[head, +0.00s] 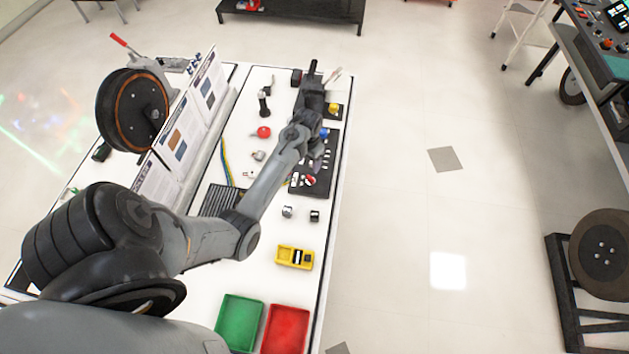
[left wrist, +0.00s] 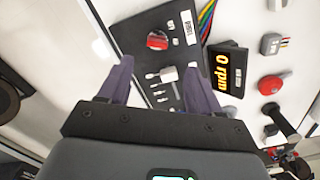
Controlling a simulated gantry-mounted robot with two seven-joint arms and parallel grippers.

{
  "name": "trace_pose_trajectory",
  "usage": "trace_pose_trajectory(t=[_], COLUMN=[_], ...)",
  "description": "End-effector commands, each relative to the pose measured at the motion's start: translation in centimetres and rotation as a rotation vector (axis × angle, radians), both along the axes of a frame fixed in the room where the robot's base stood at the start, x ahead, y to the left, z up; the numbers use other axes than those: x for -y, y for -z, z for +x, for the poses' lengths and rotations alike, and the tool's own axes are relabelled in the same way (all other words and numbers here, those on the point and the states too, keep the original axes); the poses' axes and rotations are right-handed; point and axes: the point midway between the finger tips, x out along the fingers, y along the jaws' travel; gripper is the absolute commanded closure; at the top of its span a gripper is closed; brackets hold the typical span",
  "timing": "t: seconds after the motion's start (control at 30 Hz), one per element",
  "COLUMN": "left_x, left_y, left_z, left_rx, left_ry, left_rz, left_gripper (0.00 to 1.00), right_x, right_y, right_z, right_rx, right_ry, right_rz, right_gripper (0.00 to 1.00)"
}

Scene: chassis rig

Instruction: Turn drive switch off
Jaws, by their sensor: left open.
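A black control panel (head: 298,190) lies near the right edge of the white table. In the left wrist view, the panel (left wrist: 143,27) carries a red knob (left wrist: 158,40), a small white label (left wrist: 189,27) too blurred to read, and a pale switch lever (left wrist: 168,75). I cannot tell which control is the drive switch. My left gripper (head: 315,148) is over the panel, partly hidden by its own arm in the head view. In the left wrist view, its fingers (left wrist: 160,70) are apart, with the pale lever between their tips. My right gripper is not in view.
A display (left wrist: 224,71) reads 0 rpm beside the panel. A red mushroom button (head: 264,132) and a black lever (head: 264,103) stand to the left. Yellow (head: 281,257), green (head: 222,325) and red (head: 270,335) trays lie at the front. Open floor lies right.

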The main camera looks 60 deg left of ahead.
Motion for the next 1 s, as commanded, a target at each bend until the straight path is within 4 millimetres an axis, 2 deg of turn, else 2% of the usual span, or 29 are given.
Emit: trace_pose_trajectory(t=[0.17,0.5,0.7,1.0], left_x=[0.1,0.1,0.0,0.1], left_y=[1.2,6.7,9.1,10.3], left_z=[0.5,0.5,0.5,0.5], left_rx=[0.009,0.008,0.009,0.010], left_ry=[0.001,0.001,0.001,0.002], left_rz=[-0.001,-0.001,0.001,0.000], left_gripper=[0.36,0.36,0.36,0.36], right_x=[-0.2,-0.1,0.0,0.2], right_y=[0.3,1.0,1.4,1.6], right_z=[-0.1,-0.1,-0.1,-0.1], right_rx=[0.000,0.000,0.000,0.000], right_ry=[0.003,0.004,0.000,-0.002], right_rz=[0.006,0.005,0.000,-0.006], right_gripper=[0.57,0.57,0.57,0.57])
